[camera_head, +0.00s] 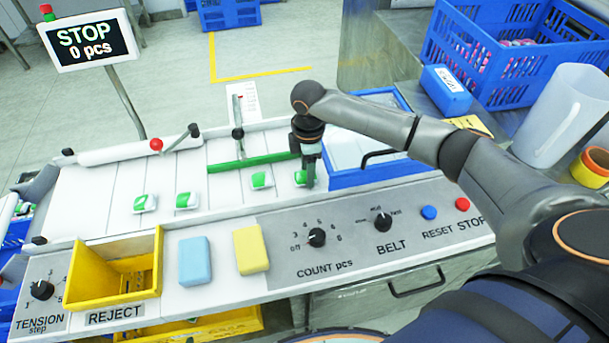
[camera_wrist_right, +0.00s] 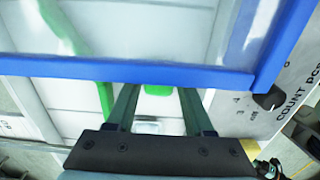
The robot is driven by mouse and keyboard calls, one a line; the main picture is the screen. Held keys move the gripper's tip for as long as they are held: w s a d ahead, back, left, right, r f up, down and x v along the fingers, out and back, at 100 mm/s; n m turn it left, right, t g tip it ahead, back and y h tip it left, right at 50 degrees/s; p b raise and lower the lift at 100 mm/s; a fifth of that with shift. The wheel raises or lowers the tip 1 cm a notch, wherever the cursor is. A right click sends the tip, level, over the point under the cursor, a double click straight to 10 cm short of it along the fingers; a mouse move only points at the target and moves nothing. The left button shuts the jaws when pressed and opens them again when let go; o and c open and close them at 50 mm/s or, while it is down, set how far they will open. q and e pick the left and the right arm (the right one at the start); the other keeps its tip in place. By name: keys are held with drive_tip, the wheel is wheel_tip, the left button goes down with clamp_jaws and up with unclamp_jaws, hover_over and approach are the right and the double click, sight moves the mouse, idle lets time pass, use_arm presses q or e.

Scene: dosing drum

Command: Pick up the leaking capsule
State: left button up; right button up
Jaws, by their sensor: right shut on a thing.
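Several white-and-green capsules lie on the white belt in the head view. One capsule (camera_head: 300,178) is at my right gripper (camera_head: 308,180), which points down and is shut on it; the finger partly covers it. In the right wrist view, a green patch of a capsule (camera_wrist_right: 158,90) shows between the two fingers (camera_wrist_right: 155,110). The other capsules (camera_head: 262,180), (camera_head: 186,200) and (camera_head: 145,203) lie apart to the left. I cannot make out a leak on any of them. My left gripper is out of view.
A blue-framed tray (camera_head: 380,177) stands close right of the gripper. A green bar (camera_head: 250,163) crosses the belt behind the capsules. In front are a yellow reject bin (camera_head: 112,290), blue (camera_head: 195,262) and yellow sponges (camera_head: 250,250), and knobs. The stop sign (camera_head: 86,42) reads 0 pcs.

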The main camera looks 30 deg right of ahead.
clamp_jaws()
drive_tip(key=shift+r, duration=0.5)
wheel_tip(320, 180, up, 2)
drive_tip(key=shift+w+r, duration=0.1)
drive_tip(key=shift+r, duration=0.05)
drive_tip(key=s+a+r, duration=0.9)
drive_tip(key=s, duration=0.2)
drive_tip(key=shift+r, duration=0.35)
